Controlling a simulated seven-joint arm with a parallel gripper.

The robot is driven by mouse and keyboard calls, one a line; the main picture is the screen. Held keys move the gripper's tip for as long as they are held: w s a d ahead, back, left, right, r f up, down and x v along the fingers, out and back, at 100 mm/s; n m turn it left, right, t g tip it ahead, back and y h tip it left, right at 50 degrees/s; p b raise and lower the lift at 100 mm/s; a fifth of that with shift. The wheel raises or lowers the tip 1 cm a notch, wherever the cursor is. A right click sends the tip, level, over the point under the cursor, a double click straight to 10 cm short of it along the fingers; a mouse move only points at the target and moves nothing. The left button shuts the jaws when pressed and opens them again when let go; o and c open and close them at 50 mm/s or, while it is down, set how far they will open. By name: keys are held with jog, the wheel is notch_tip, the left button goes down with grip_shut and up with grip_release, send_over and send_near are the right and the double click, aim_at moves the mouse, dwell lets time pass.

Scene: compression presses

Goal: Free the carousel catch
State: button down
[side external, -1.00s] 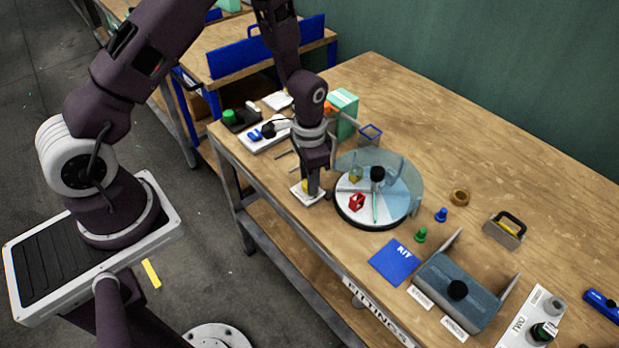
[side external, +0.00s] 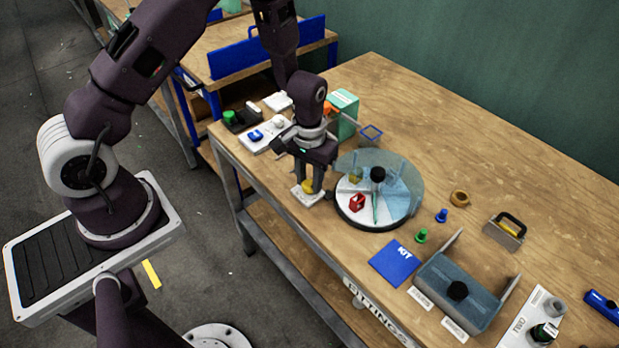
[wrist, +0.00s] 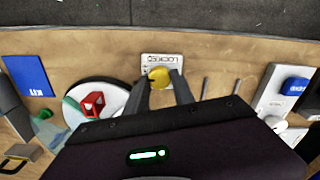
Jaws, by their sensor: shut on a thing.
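The carousel catch looks to be the yellow knob (side external: 308,187) on a small white plate (side external: 300,198) at the table's front edge, left of the carousel. My gripper (side external: 311,188) points down with its fingers on either side of the knob and is shut on it. In the wrist view the yellow knob (wrist: 158,77) sits between the fingertips, in front of the lettered plate (wrist: 151,58). The carousel (side external: 345,215) is a round white turntable with a black centre knob (side external: 378,174) and a clear bluish cover over part of it. A red piece (side external: 357,202) and a green stick lie on it.
A blue KIT mat (side external: 394,263), a grey-blue box (side external: 445,290) and small green and blue pegs stand right of the carousel. A teal box (side external: 343,108) and a white panel with a blue switch (side external: 257,136) are behind and left. The table's back right is clear.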

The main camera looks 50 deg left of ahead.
aim_at(309, 183)
dwell(0.4)
jog(key=c, duration=1.1)
grip_release()
jog(key=shift+o, duration=0.2)
notch_tip(309, 183, up, 7)
jog(key=shift+r, duration=0.1)
notch_tip(309, 183, up, 11)
jog(key=s+d+t, duration=0.1)
jog(key=s+t, duration=0.1)
jog(key=s+r+m+t, duration=0.1)
jog(key=s+r, duration=0.6)
jog(key=s, duration=0.2)
jog(key=s+r+m+t, duration=0.2)
jog(key=s+r, duration=0.5)
jog(key=s, duration=0.3)
jog(key=shift+s+t, duration=0.2)
jog(key=shift+t, duration=0.1)
